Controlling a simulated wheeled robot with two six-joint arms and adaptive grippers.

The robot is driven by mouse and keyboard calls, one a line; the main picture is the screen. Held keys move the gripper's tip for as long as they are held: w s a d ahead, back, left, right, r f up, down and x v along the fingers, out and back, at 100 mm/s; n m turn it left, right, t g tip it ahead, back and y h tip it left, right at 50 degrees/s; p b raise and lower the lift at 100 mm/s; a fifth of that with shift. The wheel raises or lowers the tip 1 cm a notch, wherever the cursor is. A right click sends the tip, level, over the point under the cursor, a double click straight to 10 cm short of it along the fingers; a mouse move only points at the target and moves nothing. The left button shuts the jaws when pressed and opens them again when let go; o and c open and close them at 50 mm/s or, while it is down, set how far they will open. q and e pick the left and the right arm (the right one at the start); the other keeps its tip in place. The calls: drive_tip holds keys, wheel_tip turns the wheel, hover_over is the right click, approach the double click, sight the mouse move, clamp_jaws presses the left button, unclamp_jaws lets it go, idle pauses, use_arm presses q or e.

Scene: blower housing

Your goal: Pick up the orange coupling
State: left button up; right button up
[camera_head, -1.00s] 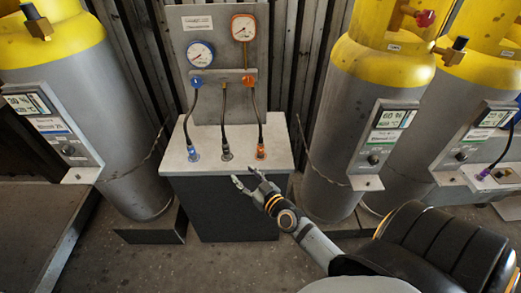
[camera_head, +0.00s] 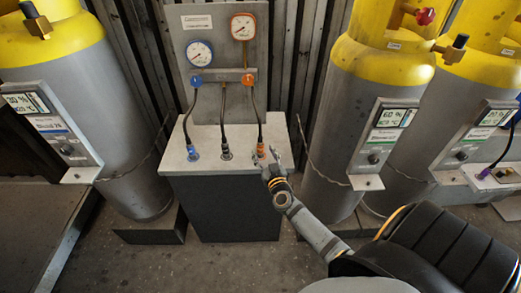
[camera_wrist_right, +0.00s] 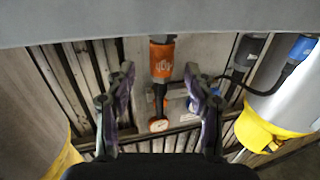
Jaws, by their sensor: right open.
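The orange coupling (camera_head: 260,150) stands upright on the grey stand's top, at the lower end of the right black hose. In the wrist view the orange coupling (camera_wrist_right: 161,60) shows large, between and beyond the two open fingers. My right gripper (camera_head: 268,160) is right at the coupling in the head view and partly covers it. In the wrist view the right gripper (camera_wrist_right: 160,82) is open, with a finger on each side and gaps to the coupling. Contact cannot be told. My left gripper is not in view.
The stand (camera_head: 215,165) also carries a blue coupling (camera_head: 193,153) and a dark middle one (camera_head: 226,152). A gauge panel (camera_head: 222,50) rises behind. Grey and yellow cylinders stand left (camera_head: 110,130) and right (camera_head: 345,110) of the stand.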

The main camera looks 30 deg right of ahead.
sight(261, 149)
drive_tip(key=x, duration=0.4)
drive_tip(key=shift+w+a+f+b, duration=0.1)
drive_tip(key=shift+w+f+b, duration=0.05)
drive_tip(key=shift+f+b, duration=0.15)
drive_tip(key=shift+r, duration=0.2)
drive_tip(key=shift+c, duration=0.4)
clamp_jaws()
